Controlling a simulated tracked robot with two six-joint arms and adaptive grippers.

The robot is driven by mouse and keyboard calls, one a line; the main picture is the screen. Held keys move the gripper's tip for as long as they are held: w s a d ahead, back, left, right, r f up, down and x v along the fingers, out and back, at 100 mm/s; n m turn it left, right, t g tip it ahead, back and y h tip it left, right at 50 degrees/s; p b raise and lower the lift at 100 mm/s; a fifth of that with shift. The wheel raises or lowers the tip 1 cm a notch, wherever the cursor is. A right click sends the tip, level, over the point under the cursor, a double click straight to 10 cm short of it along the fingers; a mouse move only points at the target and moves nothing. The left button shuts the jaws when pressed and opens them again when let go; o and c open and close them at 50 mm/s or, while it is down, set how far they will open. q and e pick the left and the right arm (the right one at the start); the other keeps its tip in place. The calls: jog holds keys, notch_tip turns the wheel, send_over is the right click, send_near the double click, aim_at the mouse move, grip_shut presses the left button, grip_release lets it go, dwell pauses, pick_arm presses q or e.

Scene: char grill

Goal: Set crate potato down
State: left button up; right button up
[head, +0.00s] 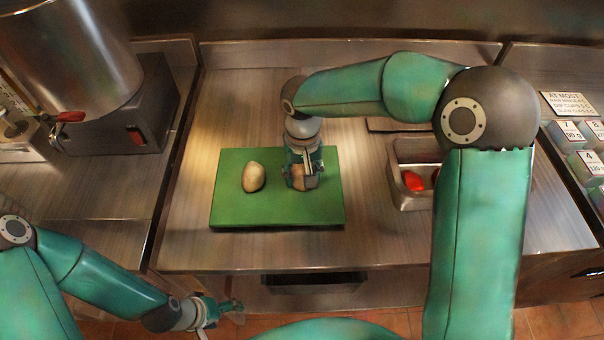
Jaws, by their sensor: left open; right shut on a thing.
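My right gripper (305,171) points down over the right part of the green cutting board (225,203). It is shut on a tan potato (300,184), which it partly hides. The held potato is at or just above the board; I cannot tell if it touches. A second, paler potato (253,177) lies on the board to the left, apart from the gripper. My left gripper (232,306) is open and empty, low in front of the counter's front edge.
A metal crate (411,198) with red items (413,181) stands right of the board, partly behind my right arm. A large metal pot (70,50) stands at the back left. Labelled blocks (567,131) and a sign (570,104) are at the right. Counter left of the board is clear.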

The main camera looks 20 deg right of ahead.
aim_at(302, 171)
jog(key=shift+f, duration=0.3)
jog(key=shift+f, duration=0.2)
jog(key=o, duration=1.2)
jog(key=shift+r, duration=0.1)
jog(key=shift+o, duration=0.2)
notch_tip(302, 171, up, 12)
jog(key=shift+r+b, duration=0.1)
jog(key=shift+b, duration=0.35)
jog(key=shift+a, duration=0.1)
